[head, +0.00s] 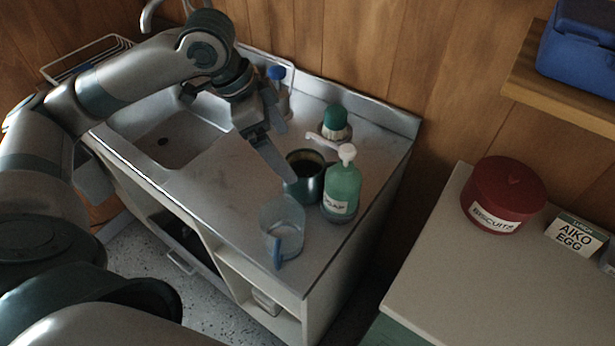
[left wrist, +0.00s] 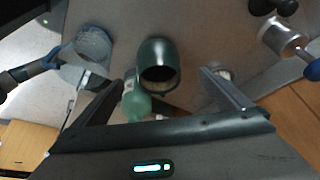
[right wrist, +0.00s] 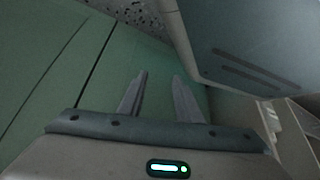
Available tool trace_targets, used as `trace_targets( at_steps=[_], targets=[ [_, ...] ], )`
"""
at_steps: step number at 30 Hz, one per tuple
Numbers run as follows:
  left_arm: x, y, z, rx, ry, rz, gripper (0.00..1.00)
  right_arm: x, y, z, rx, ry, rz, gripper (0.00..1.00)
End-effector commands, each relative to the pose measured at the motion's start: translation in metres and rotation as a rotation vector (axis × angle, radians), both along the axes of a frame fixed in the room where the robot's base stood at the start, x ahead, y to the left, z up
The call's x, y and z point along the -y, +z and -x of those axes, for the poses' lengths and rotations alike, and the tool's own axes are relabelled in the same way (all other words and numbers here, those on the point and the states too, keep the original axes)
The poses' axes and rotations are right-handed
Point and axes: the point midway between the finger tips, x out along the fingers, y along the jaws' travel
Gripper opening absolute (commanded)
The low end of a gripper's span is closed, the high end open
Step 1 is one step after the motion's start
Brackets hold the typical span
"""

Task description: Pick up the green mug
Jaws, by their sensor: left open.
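The green mug (head: 304,178) is dark green with a dark inside and stands upright on the metal sink counter, just left of the soap bottle. In the left wrist view the mug (left wrist: 157,55) lies ahead, between the lines of the two fingers. My left gripper (head: 285,150) is open and empty, above and beside the mug at its upper left. One finger overlaps the mug's edge in the head view; I cannot tell whether it touches. The mug's handle is not visible. My right gripper (right wrist: 160,76) is open and empty, near green panels, away from the mug.
A green soap bottle (head: 342,190) stands close on the mug's right. A clear blue-handled jug (head: 283,228) is in front, and a green-topped brush (head: 335,123) is behind. The sink basin (head: 170,140) is left. A red biscuit tin (head: 503,195) sits on another counter.

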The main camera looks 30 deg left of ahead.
Motion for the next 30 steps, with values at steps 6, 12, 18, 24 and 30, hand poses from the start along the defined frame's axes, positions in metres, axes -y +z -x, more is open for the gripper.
trace_targets(
  at_steps=[6,12,18,24,30],
  targets=[
    [0.012,-0.036,-0.008,-0.003,0.001,0.001,0.97,0.003,-0.001,0.005,-0.013,-0.001,0.005,0.31],
    [0.018,-0.053,-0.013,-0.002,0.001,0.0,0.97,0.005,-0.004,0.012,-0.031,-0.001,0.009,0.31],
    [0.018,-0.055,-0.014,0.001,0.001,-0.001,0.97,0.006,-0.006,0.016,-0.038,-0.001,0.012,0.31],
    [0.018,-0.056,-0.014,0.001,0.0,-0.001,0.97,0.006,-0.005,0.013,-0.034,-0.001,0.01,0.31],
    [0.025,-0.068,-0.015,-0.003,0.0,0.001,0.97,0.007,-0.002,0.014,-0.039,0.0,0.013,0.31]
  ],
)
